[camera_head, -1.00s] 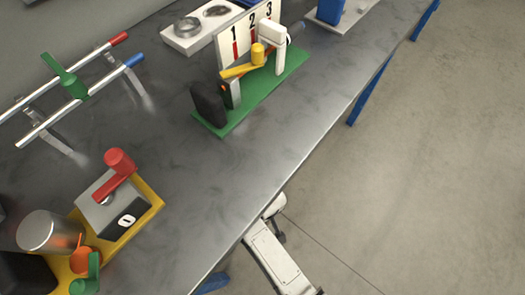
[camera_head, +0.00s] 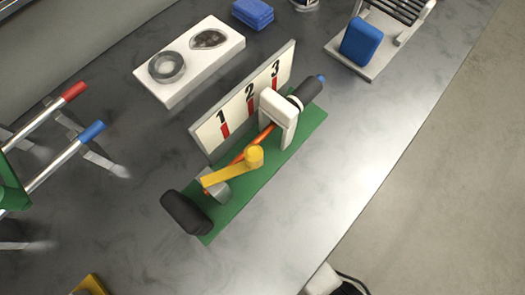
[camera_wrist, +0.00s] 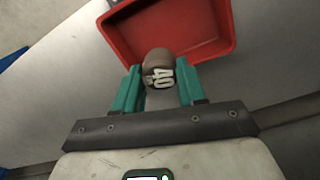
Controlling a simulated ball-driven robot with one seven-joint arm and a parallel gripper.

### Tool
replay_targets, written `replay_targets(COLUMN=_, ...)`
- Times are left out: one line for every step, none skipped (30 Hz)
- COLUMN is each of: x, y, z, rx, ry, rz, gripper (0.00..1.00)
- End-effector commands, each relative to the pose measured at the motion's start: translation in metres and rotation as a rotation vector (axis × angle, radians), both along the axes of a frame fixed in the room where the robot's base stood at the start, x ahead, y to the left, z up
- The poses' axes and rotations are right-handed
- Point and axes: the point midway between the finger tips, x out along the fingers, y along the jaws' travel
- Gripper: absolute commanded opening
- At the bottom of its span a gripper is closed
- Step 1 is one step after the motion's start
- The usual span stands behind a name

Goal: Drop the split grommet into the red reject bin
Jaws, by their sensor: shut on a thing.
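The visible part of the bin looks empty. The head view shows neither bin nor gripper.
In the head view a white block (camera_head: 175,93) has two recesses, one with a grey ring (camera_head: 167,66). A green fixture base (camera_head: 280,160) carries a numbered panel (camera_head: 205,137) and a yellow lever (camera_head: 228,173). Bare metal bench (camera_head: 340,165) lies to its right.

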Motion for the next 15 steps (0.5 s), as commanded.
replay_targets(x=0.000, y=0.000, z=-0.007, rx=0.000, ry=0.000, rz=0.000, gripper=0.12)
replay_targets(x=0.000, y=0.000, z=-0.010, rx=0.000, ry=0.000, rz=0.000, gripper=0.12)
replay_targets(x=0.000, y=0.000, z=-0.014, rx=0.000, ry=0.000, rz=0.001, gripper=0.12)
replay_targets(x=0.000, y=0.000, z=-0.017, rx=0.000, ry=0.000, rz=0.001, gripper=0.12)
replay_targets(x=0.000, y=0.000, z=-0.020, rx=0.000, ry=0.000, rz=0.001, gripper=0.12)
replay_targets(x=0.000, y=0.000, z=-0.025, rx=0.000, ry=0.000, rz=0.001, gripper=0.12)
replay_targets(x=0.000, y=0.000, z=-0.028, rx=0.000, ry=0.000, rz=0.001, gripper=0.12)
replay_targets(x=0.000, y=0.000, z=-0.032, rx=0.001, ry=-0.001, rz=0.001, gripper=0.12)
replay_targets(x=0.000, y=0.000, z=-0.036, rx=0.001, ry=-0.001, rz=0.001, gripper=0.12)
replay_targets(x=0.000, y=0.000, z=-0.040, rx=0.001, ry=-0.001, rz=0.001, gripper=0.12)
replay_targets(x=0.000, y=0.000, z=-0.043, rx=0.001, ry=-0.001, rz=0.000, gripper=0.12)
replay_targets(x=0.000, y=0.000, z=-0.047, rx=0.001, ry=-0.001, rz=0.000, gripper=0.12)
replay_targets(x=0.000, y=0.000, z=-0.049, rx=0.001, ry=-0.001, rz=0.000, gripper=0.12)
replay_targets(x=0.000, y=0.000, z=-0.051, rx=0.001, ry=-0.001, rz=0.000, gripper=0.12)
replay_targets(x=0.000, y=0.000, z=-0.053, rx=0.001, ry=-0.001, rz=0.000, gripper=0.12)
